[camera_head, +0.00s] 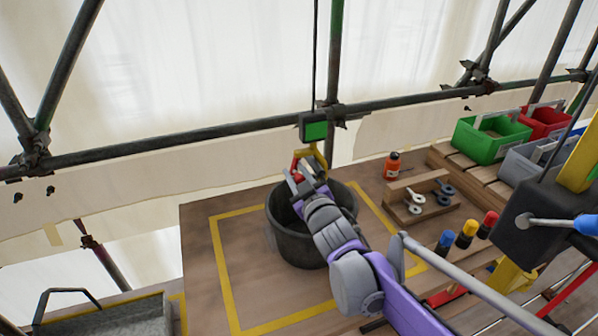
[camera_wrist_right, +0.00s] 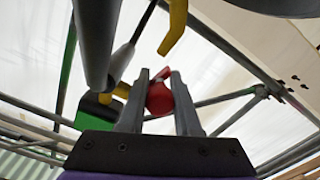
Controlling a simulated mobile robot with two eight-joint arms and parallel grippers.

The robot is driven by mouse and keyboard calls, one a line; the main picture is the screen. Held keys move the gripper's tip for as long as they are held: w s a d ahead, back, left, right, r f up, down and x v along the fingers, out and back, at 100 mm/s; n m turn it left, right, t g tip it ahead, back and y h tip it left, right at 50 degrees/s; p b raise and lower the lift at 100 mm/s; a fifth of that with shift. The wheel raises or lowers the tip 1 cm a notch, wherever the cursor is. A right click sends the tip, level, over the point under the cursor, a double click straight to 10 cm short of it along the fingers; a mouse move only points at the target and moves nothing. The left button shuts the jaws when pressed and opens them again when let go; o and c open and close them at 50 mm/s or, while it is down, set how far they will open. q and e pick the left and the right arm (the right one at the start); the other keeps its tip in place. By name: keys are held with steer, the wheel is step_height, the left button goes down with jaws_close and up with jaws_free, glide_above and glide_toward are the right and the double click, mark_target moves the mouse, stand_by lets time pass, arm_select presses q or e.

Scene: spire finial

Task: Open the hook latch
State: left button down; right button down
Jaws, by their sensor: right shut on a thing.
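A yellow hook (camera_head: 318,158) hangs under a black and green block (camera_head: 314,128) on a thin line, above a dark bucket (camera_head: 283,222). A small red latch piece (camera_head: 299,163) sits at the hook's left side. My right gripper (camera_head: 295,174) reaches up over the bucket to it. In the right wrist view the red latch piece (camera_wrist_right: 160,98) is between the two grey fingers, which are shut on it. The yellow hook (camera_wrist_right: 176,28) shows above the fingertips there. How far the latch is swung is hard to tell. My left gripper is not in view.
The bucket stands inside a yellow-taped square on a wooden deck (camera_head: 200,250). To the right are an orange bottle (camera_head: 392,165), a wooden block with metal rings (camera_head: 435,205), and green (camera_head: 480,143) and red (camera_head: 548,120) bins. Scaffold tubes (camera_head: 220,135) run behind the hook.

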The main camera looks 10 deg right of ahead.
steer(key=shift+s+a+r+m+p, duration=0.1)
steer(key=shift+a+r+m+p, duration=0.5)
steer(key=shift+m, duration=2)
steer(key=shift+s+a+r+m+p, duration=0.1)
steer(key=shift+a+r+m, duration=0.2)
steer(key=shift+r+m, duration=1.45)
steer(key=shift+s+a+f+m+p, duration=0.1)
steer(key=shift+a+m+p, duration=0.25)
steer(key=shift+m, duration=3.1)
steer(key=c, duration=0.6)
jaws_free()
steer(key=s, duration=0.3)
steer(key=s+d, duration=0.1)
steer(key=s, duration=0.3)
steer(key=s+d, duration=0.1)
steer(key=s, duration=0.2)
steer(key=shift+s, duration=0.3)
